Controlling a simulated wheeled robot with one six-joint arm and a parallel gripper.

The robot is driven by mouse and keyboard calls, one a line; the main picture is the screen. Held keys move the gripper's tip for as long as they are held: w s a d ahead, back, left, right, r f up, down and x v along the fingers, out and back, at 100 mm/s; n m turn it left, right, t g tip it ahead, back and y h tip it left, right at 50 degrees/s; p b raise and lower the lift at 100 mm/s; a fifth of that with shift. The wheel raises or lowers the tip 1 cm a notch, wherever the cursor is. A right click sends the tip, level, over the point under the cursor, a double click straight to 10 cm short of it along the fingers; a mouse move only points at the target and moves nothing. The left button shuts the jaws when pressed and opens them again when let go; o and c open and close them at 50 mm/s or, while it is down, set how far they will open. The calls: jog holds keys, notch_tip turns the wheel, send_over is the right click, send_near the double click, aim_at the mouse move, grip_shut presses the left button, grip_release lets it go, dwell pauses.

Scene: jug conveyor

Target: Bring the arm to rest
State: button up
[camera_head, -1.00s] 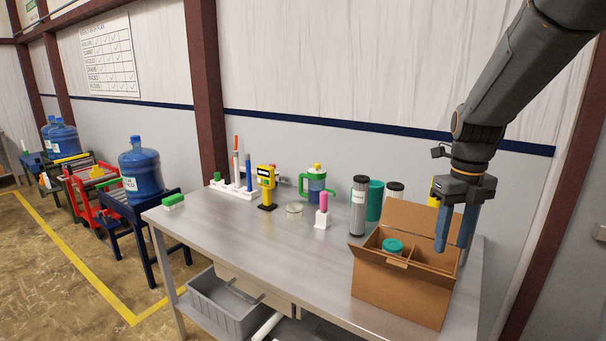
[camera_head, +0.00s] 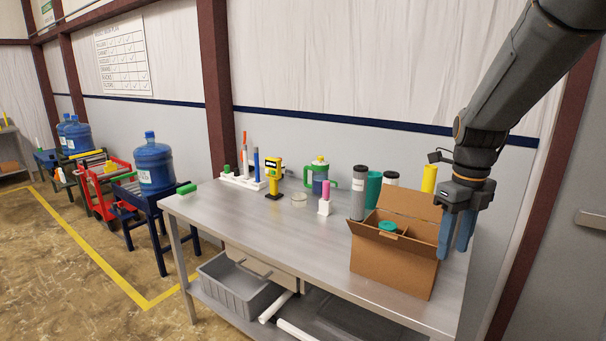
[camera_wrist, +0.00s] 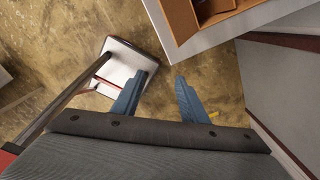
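My gripper (camera_head: 456,236) hangs from my arm at the right of the head view, fingers pointing down. It is beside the right end of the open cardboard box (camera_head: 388,267), in front of part of the box's right edge. In the wrist view my gripper (camera_wrist: 158,98) shows two blue fingers spread apart with nothing between them, over the floor. The box (camera_wrist: 184,18) is at the top of the wrist view, apart from the fingers. A teal-lidded item (camera_head: 387,227) stands in the box.
The steel table (camera_head: 300,240) holds a yellow device (camera_head: 273,177), a green-handled jug (camera_head: 319,174) and several cylinders. Blue water jugs (camera_head: 153,164) stand on carts at left. A grey bin (camera_head: 238,287) is on the lower shelf. A wall is behind the table.

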jog(key=s+a+f+n+b, duration=0.4)
jog(key=f+n, duration=0.5)
jog(key=n, duration=0.6)
jog(key=s+a+f+n+t+b, duration=0.1)
jog(key=s+a+f+n+b, duration=0.4)
jog(key=n, duration=1.1)
jog(key=shift+s+a+f+n, duration=0.3)
jog(key=shift+s+a+f, duration=0.9)
jog(key=shift+a+f, duration=1.1)
